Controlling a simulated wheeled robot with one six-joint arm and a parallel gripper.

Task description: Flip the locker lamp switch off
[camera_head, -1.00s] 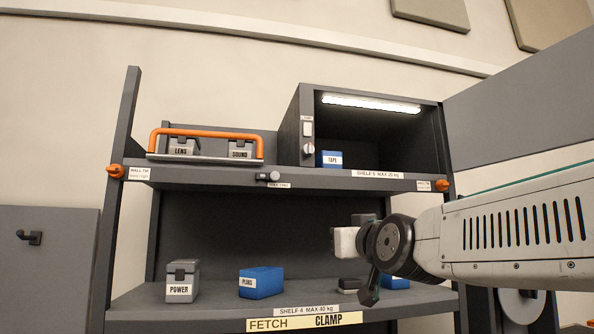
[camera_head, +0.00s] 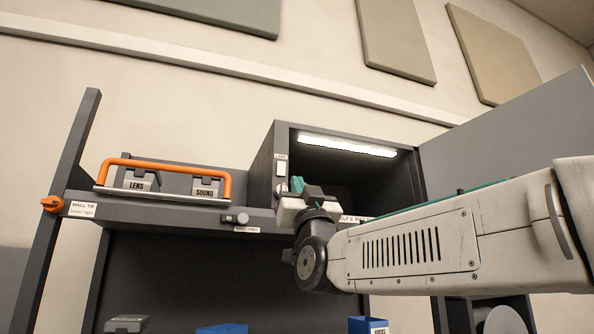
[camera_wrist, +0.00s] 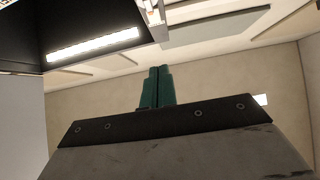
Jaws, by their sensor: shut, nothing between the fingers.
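The locker lamp switch (camera_head: 280,169) is a small white rocker on the left front post of the open locker, under a small label. The lamp (camera_head: 347,145) is a bright white strip at the locker's top, and it is lit. It also glows in the wrist view (camera_wrist: 93,45). The fingers (camera_wrist: 157,86) stand together in the wrist view; the switch is not clearly made out there.
An orange-handled carrier (camera_head: 228,187) with LENS and SOUND boxes stands on the shelf to the left. The locker door (camera_head: 500,145) stands open at the right.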

